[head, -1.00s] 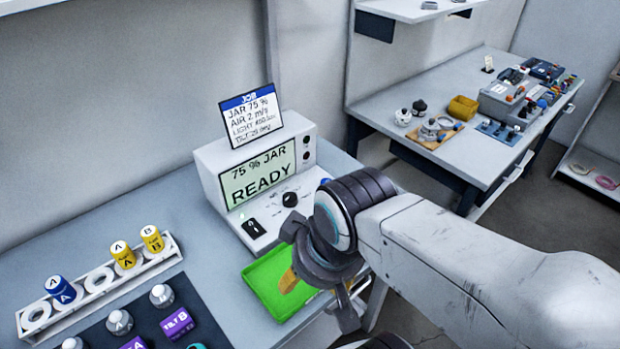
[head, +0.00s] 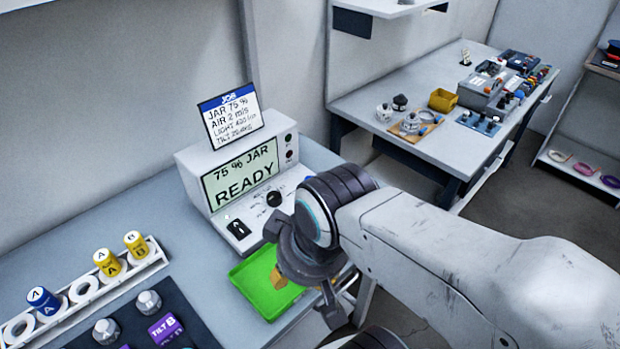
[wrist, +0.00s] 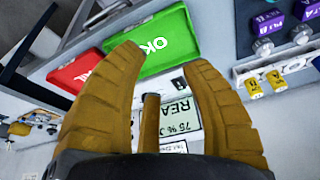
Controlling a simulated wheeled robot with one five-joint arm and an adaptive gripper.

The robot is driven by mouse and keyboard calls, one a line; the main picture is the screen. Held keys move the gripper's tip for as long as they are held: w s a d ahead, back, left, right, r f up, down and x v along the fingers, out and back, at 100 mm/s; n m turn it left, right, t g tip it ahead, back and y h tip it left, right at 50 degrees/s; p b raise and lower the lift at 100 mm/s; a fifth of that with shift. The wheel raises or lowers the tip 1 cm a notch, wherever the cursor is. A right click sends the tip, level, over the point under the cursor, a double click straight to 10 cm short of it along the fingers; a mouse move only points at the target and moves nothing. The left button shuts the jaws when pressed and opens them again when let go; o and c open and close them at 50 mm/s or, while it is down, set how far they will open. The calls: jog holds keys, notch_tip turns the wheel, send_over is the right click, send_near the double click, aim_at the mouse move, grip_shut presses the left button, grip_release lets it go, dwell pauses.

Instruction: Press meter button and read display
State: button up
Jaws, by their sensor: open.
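The meter (head: 204,162) is a white box at the back of the bench. Its pale green display (head: 240,178) reads "75 % JAR READY". A black round knob (head: 274,199) and a black slot-like panel (head: 238,229) sit on its sloping front. Small round controls (head: 289,147) are on its right side; which part is the button I cannot tell. My gripper (head: 302,290) is open and empty, over the green tray in front of the meter. In the wrist view the yellow-brown fingers (wrist: 162,60) are spread, with part of the display (wrist: 180,112) upside down between them.
A job card (head: 232,117) stands on the meter. The green tray (head: 245,280), marked "OK" in the wrist view, and a red tray (wrist: 82,75) lie side by side. A vial rack (head: 85,300) and a dark mat with purple pieces are at left. A second bench (head: 440,150) stands behind right.

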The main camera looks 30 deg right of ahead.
grip_shut()
dwell(1.0)
jog(key=c, duration=0.7)
grip_release()
